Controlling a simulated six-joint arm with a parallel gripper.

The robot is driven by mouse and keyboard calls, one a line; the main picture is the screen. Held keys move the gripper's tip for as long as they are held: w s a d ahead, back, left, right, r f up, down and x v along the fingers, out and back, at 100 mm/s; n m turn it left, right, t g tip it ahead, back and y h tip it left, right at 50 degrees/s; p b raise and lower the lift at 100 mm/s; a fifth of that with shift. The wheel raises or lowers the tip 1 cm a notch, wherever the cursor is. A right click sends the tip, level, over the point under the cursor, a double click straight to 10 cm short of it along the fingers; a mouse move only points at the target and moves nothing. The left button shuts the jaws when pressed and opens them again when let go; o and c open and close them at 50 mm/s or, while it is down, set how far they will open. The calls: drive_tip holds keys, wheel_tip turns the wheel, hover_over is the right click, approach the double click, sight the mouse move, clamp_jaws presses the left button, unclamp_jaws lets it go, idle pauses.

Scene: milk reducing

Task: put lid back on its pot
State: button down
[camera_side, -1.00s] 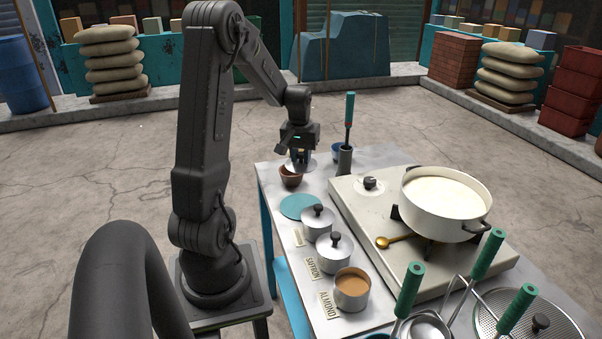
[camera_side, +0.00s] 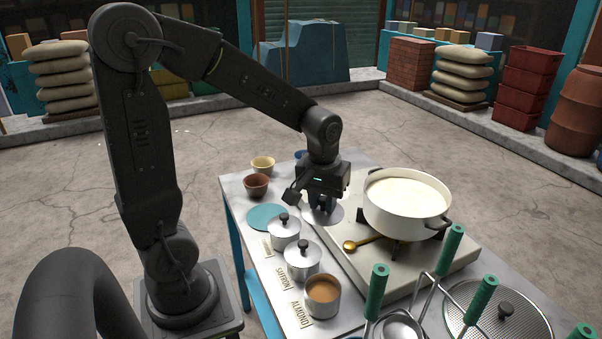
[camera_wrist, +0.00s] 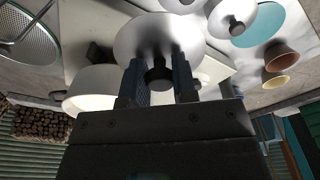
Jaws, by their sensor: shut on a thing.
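My gripper (camera_side: 322,203) is shut on the black knob (camera_wrist: 160,74) of a round metal lid (camera_side: 333,216), held about level. The lid (camera_wrist: 150,32) fills the space beyond my fingers in the wrist view. In the side view the lid is partly hidden by my gripper and is left of the white pot. The open small pot of brown liquid (camera_side: 323,290) stands beside the ALMOND label (camera_side: 308,320), nearer the camera than my gripper. Two other small pots (camera_side: 285,234) (camera_side: 301,262) have lids on.
The white milk pot (camera_side: 408,216) stands on the stove (camera_side: 362,268), close right of my gripper. A teal disc (camera_side: 265,217) and bowls (camera_side: 256,184) are left. Green-handled tools (camera_side: 376,292) stand at the near right.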

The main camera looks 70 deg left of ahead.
drive_tip(key=s+d+m, duration=0.1)
drive_tip(key=s+d, duration=0.3)
drive_tip(key=d, duration=0.4)
wheel_tip(320, 180, down, 12)
drive_tip(key=shift+w, duration=0.25)
drive_tip(key=shift+f, duration=0.75)
idle(0.4)
drive_tip(key=c, duration=0.8)
unclamp_jaws()
drive_tip(key=shift+r, duration=0.1)
drive_tip(key=r, duration=0.9)
drive_tip(key=s+r, duration=0.1)
drive_tip(key=r, duration=0.3)
drive_tip(key=shift+d+r, duration=0.35)
drive_tip(key=shift+d, duration=0.05)
